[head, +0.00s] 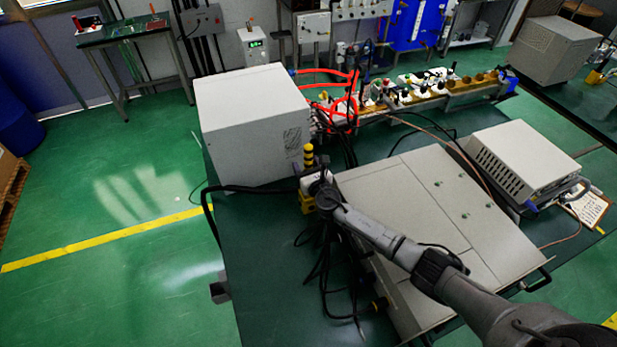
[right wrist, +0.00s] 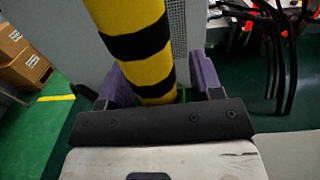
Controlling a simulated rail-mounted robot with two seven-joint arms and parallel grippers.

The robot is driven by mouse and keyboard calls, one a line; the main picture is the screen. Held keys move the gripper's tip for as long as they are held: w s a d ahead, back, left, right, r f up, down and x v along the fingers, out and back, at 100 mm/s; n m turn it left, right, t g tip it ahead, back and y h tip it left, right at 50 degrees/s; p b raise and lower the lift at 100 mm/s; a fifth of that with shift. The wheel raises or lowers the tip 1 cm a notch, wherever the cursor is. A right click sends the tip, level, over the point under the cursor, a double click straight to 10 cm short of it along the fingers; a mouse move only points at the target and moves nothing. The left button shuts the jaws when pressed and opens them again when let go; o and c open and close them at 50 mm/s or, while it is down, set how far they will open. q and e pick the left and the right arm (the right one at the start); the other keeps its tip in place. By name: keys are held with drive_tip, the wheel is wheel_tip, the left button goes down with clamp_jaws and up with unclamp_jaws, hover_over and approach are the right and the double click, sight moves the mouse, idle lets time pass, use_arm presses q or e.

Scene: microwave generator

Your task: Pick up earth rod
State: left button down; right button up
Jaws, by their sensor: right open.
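The earth rod (head: 309,155), yellow with black bands, stands upright near the front corner of the tall grey cabinet. In the right wrist view the rod (right wrist: 137,35) rises large between the two purple finger pads. My right gripper (head: 311,178) is at the rod and hides part of it in the head view. In the right wrist view the right gripper (right wrist: 163,82) is open, with one finger on each side of the rod. Whether a pad touches the rod cannot be told. A yellow part (head: 306,203) shows below the gripper. My left gripper is not in view.
The tall grey cabinet (head: 250,120) stands just behind the rod. A low grey cabinet (head: 420,205) lies to the right, under my right arm. Black cables (head: 322,262) hang below the gripper over the dark green table (head: 262,290). Red cables (head: 340,108) run behind.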

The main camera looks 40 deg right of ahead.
sight(307, 144)
drive_tip(key=shift+c, duration=0.2)
clamp_jaws()
drive_tip(key=shift+r, duration=0.1)
wheel_tip(307, 144, up, 10)
drive_tip(key=p, duration=0.4)
drive_tip(key=shift+f+p, duration=0.25)
drive_tip(key=shift+p, duration=0.1)
wheel_tip(307, 144, up, 4)
drive_tip(key=p, duration=0.3)
drive_tip(key=shift+f, duration=0.3)
